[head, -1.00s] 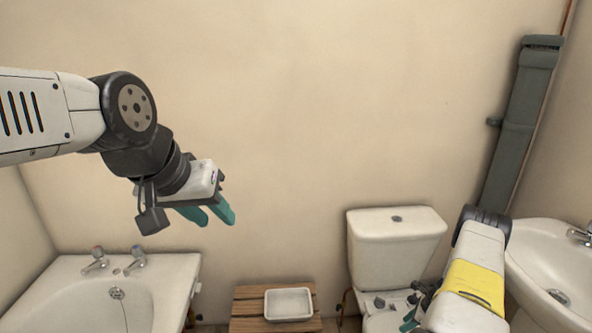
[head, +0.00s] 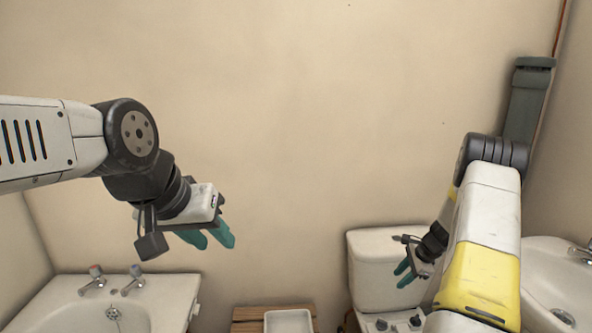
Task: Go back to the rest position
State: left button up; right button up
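My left gripper (head: 212,237) is in the left half of the head view, held in the air in front of the wall, above and right of the bathtub. Its two teal fingers are apart with nothing between them. My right gripper (head: 403,271) is in front of the toilet cistern (head: 372,258), beside my white and yellow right arm. Its teal fingers look apart, and nothing shows between them.
A bathtub (head: 66,309) with two taps stands at lower left. A white tray (head: 289,322) sits on a wooden stool (head: 248,314) at bottom centre. A washbasin (head: 560,268) is at right, partly behind my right arm. A grey pipe (head: 527,100) runs up the right corner.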

jog(key=s+a+r+n, duration=0.3)
jog(key=a+r, duration=0.2)
jog(key=r, duration=0.4)
jog(key=s+a+r+n+t, duration=0.1)
jog(key=s+a+r+n, duration=0.2)
jog(key=r, duration=0.7)
jog(key=s+a+r+n, duration=0.25)
jog(key=a+r, duration=0.35)
jog(key=r, duration=0.3)
jog(key=s+a+r+n, duration=0.2)
jog(key=s+r+n, duration=0.1)
jog(key=s, duration=0.4)
jog(key=s+a+r+n+t+h, duration=0.1)
jog(key=s+a+r+n, duration=0.1)
jog(key=s, duration=0.6)
jog(key=s+a+r+n+t, duration=0.1)
jog(key=s+a+r+n, duration=0.2)
jog(key=s+r+n, duration=0.2)
jog(key=s, duration=0.3)
jog(key=shift+w, duration=0.1)
